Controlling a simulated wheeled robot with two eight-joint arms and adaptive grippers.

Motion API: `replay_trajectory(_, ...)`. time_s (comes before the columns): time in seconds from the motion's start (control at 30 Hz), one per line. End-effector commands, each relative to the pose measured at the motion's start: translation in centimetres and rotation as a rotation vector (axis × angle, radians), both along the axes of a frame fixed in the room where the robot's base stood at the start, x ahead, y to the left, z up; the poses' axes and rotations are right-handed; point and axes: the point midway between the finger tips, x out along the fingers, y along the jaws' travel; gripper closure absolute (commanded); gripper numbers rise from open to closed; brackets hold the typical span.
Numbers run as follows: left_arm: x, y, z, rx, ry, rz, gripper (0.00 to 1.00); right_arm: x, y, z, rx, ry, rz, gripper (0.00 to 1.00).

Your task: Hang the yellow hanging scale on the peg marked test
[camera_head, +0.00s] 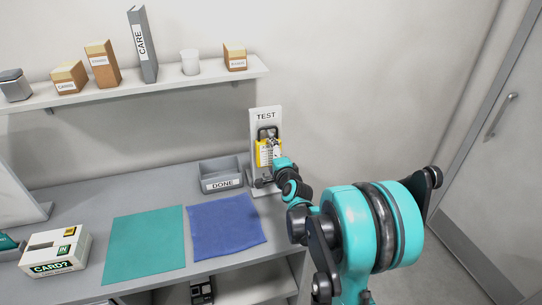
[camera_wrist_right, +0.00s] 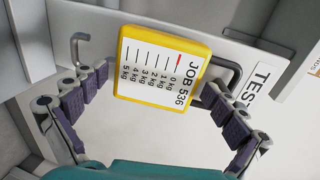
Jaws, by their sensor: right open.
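The yellow hanging scale (camera_head: 264,152) is up against the white board marked TEST (camera_head: 265,115) in the head view. In the right wrist view the scale (camera_wrist_right: 165,68) shows its white face with JOB 536, kg marks and a red pointer near 0 kg. Its dark top loop (camera_wrist_right: 232,72) lies toward the TEST label, and a grey hook (camera_wrist_right: 78,46) shows at its other end. The peg itself is not clearly seen. My right gripper (camera_wrist_right: 155,82) is open, with a finger off each end of the scale. My left gripper is not in view.
A grey DONE tray (camera_head: 222,184) stands left of the board. A blue mat (camera_head: 225,227), a green mat (camera_head: 145,243) and a white CARD? box (camera_head: 55,252) lie along the table. The shelf above (camera_head: 150,90) holds boxes, a CARE binder and a cup.

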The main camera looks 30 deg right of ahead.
Motion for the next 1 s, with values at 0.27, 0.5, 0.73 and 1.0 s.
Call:
replay_trajectory(0.27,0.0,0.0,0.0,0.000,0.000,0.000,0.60,-2.6,0.6,0.6,0.000,0.000,-0.002,0.00)
replay_trajectory(0.5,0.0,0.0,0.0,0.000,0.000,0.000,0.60,-7.5,1.8,1.7,0.001,0.000,-0.001,0.00)
replay_trajectory(0.73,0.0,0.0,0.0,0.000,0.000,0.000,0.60,-10.6,2.5,2.3,0.000,0.000,-0.001,0.00)
replay_trajectory(1.0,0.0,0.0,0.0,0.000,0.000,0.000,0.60,-11.4,2.7,2.5,0.000,-0.001,0.000,0.00)
